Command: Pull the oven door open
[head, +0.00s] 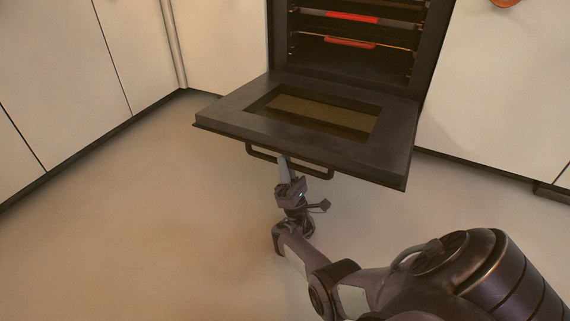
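The oven (348,48) stands at the top centre with its inside, racks and glowing red elements showing. Its dark door (230,112), with a window in the middle, is folded down and lies about level. The bar handle (318,172) hangs below the door's front edge. My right gripper (284,165) is at the handle, left of its middle, with its fingertips partly hidden by the bar and door edge. I cannot tell whether the fingers are closed around the bar. My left gripper is not in view.
White cabinets (60,70) stand on the left, and another white cabinet front (500,90) stands right of the oven. The floor (140,230) in front is bare and clear. An orange-red object (504,3) shows at the top right edge.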

